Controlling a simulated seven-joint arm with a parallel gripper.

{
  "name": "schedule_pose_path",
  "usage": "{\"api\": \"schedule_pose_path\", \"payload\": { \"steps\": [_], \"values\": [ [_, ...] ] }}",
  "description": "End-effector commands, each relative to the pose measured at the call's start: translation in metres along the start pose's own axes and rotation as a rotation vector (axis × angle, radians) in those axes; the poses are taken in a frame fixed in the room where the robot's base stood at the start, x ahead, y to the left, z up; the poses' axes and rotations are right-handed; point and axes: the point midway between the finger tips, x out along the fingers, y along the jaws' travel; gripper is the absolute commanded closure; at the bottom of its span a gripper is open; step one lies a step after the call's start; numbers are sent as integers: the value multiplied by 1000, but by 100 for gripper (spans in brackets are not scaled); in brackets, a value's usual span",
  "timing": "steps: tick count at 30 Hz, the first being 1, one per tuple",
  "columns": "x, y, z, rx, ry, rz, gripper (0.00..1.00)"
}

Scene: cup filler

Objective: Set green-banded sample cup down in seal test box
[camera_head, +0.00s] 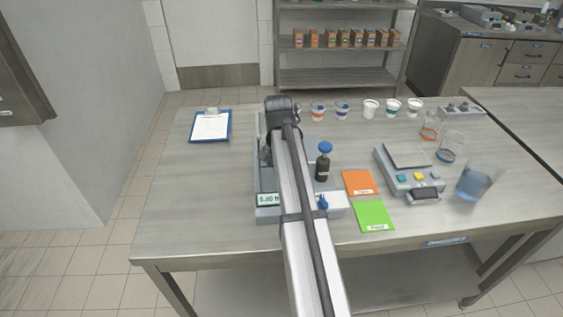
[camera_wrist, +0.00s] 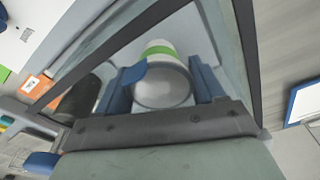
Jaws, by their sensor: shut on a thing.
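The green-banded sample cup (camera_wrist: 160,50) is in the wrist view, white with a bright green band. My gripper (camera_wrist: 166,78) is shut on it, with a blue finger on either side. The cup's round end faces the wrist camera. A grey-edged frame with clear-looking panels surrounds the cup and fingers in that view, apparently the seal test box. In the head view, the seal test box (camera_head: 268,213) is a grey unit with a lit display, largely covered by my arm. My fingers and the held cup are hidden there. I cannot tell whether the cup touches the box floor.
A dark bottle with a blue top (camera_head: 323,163) stands just right of my arm. Orange (camera_head: 360,181) and green (camera_head: 374,215) cards, a scale (camera_head: 408,158) and a blue-liquid jug (camera_head: 476,182) lie further right. Several cups (camera_head: 370,108) line the back. The table's left side is clear around a clipboard (camera_head: 211,126).

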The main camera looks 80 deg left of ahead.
Motion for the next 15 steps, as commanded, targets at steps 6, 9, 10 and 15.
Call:
{"api": "schedule_pose_path", "payload": {
  "steps": [6, 9, 10, 15],
  "values": [
    [2, 0, 0, 0, 0, 0, 64],
    [2, 0, 0, 0, 0, 0, 26],
    [2, 0, 0, 0, 0, 0, 23],
    [2, 0, 0, 0, 0, 0, 21]
  ]
}}
